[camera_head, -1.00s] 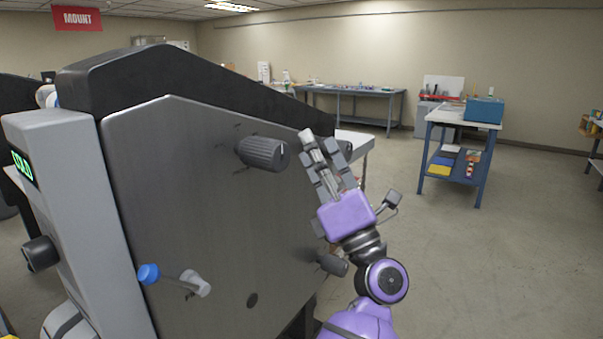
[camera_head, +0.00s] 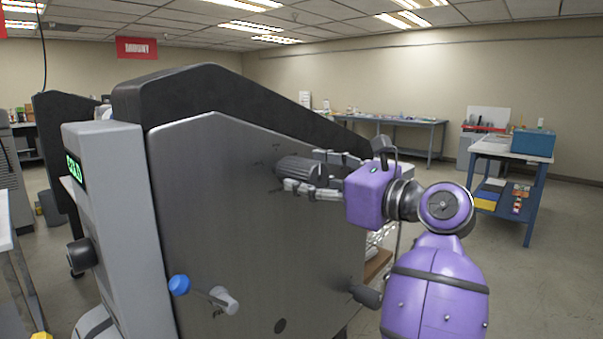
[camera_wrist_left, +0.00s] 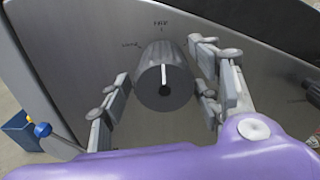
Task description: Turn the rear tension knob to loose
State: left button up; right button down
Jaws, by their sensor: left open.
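A ribbed dark grey knob (camera_head: 298,169) sticks out of the upper part of the machine's grey side panel (camera_head: 220,220); I take it as the rear tension knob. In the left wrist view the knob (camera_wrist_left: 165,77) has a white line on its face, pointing nearly straight up. Small labels are marked above it and to its upper left, too small to read surely. My left gripper (camera_head: 311,172) is open, with one finger on either side of the knob. In the wrist view the fingers show gaps beside it; contact is not clear. My right gripper is not in view.
A blue-tipped lever (camera_head: 179,285) and a lower dark knob (camera_head: 366,296) stick out of the same panel. A black knob (camera_head: 80,255) is on the machine's front. A blue-framed table (camera_head: 512,148) stands at the right, with open floor around it.

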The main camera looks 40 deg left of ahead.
pick_arm(q)
jog(key=shift+w+a, duration=0.1)
jog(key=shift+a, duration=1.15)
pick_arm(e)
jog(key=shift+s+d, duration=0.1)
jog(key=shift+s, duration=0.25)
pick_arm(q)
jog(key=c, duration=1.1)
jog(key=shift+f, duration=0.1)
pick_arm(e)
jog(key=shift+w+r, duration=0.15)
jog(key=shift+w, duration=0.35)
